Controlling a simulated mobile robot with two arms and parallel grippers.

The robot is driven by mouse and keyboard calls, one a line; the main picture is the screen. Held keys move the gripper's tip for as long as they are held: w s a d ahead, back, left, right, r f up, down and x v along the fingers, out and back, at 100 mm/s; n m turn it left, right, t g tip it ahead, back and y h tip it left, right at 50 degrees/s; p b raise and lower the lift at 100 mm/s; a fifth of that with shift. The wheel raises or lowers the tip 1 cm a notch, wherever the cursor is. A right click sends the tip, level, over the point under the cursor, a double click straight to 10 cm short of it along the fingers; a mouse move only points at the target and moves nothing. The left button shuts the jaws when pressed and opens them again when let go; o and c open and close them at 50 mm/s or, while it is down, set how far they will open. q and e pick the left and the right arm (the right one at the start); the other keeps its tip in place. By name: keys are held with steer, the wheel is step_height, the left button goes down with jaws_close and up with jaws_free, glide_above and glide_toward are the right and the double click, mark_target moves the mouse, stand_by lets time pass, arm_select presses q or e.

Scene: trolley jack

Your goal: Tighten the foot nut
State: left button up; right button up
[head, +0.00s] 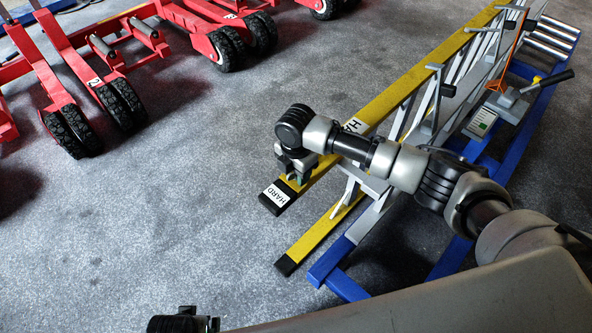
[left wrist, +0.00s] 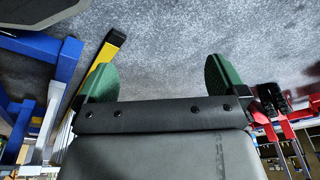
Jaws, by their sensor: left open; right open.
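The yellow beams with black end caps (head: 330,228) belong to a long frame on the right of the head view, set on blue rails (head: 345,285). A label reading "HARD" sits at one beam end. I cannot make out the foot nut; my right arm covers part of the frame. My right gripper (head: 298,175) points down over the labelled beam near its end, open; whether it touches anything is unclear. My left gripper (head: 198,319) shows only partly at the bottom edge. In the left wrist view its green fingers (left wrist: 157,78) are wide apart and empty.
Red wheeled frames (head: 85,90) stand at the upper left, also showing at the right of the left wrist view (left wrist: 275,130). A lever with a black handle (head: 550,79) and a small screen (head: 482,122) are on the blue frame. Grey floor between is clear.

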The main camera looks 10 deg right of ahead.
steer(key=shift+c, duration=0.3)
jaws_close()
